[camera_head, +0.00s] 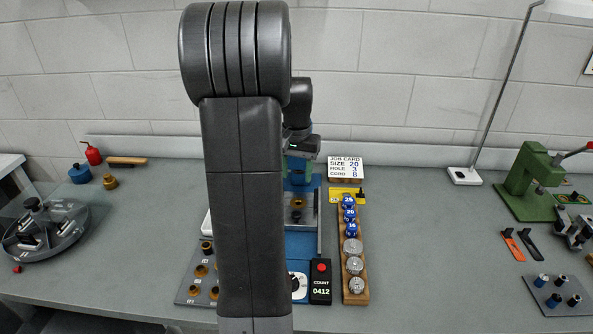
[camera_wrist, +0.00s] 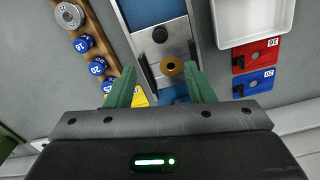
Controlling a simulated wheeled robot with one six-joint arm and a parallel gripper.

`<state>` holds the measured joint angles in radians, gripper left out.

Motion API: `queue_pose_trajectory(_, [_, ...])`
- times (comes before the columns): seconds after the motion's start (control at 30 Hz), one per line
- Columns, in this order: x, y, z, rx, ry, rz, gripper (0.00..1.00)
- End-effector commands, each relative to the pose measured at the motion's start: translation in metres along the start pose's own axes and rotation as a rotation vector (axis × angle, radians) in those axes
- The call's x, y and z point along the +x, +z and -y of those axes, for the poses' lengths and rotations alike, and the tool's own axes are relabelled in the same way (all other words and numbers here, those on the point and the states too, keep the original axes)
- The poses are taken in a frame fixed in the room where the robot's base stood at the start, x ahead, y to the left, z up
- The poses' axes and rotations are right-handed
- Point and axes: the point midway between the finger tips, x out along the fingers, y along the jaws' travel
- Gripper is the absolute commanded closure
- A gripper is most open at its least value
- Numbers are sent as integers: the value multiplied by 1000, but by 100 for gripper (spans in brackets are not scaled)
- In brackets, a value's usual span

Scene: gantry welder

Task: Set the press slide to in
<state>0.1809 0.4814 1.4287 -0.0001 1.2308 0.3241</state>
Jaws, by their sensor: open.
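A silver plate with a black knob, which looks like the press slide (camera_head: 299,214), sits on the narrow blue machine in the middle of the bench. In the wrist view the slide (camera_wrist: 177,45) shows its knob (camera_wrist: 160,34) and a brass ring (camera_wrist: 172,66) near one end. My gripper (camera_head: 297,169) is above the back of the blue machine. In the wrist view its green fingers (camera_wrist: 164,78) are apart, one on each side of the brass ring's end of the slide. Nothing is visibly held, and contact cannot be told. My arm hides the machine's left part in the head view.
A wooden rack (camera_head: 353,285) with blue and metal discs stands close right of the machine, with a counter box (camera_head: 320,282) in front. A white tray (camera_wrist: 250,22) lies on the machine's other side. A green press (camera_head: 527,183) stands far right.

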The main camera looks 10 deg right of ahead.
Motion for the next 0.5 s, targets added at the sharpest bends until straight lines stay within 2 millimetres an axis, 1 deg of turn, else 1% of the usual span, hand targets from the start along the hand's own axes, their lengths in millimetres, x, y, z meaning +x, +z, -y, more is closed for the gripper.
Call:
queue_pose_trajectory(0.13, [3,2,0,-1,2,-12,52])
queue_pose_trajectory(0.23, [6,8,1,-1,6,-52,52])
queue_pose_trajectory(0.5, [13,40,2,0,13,-247,52])
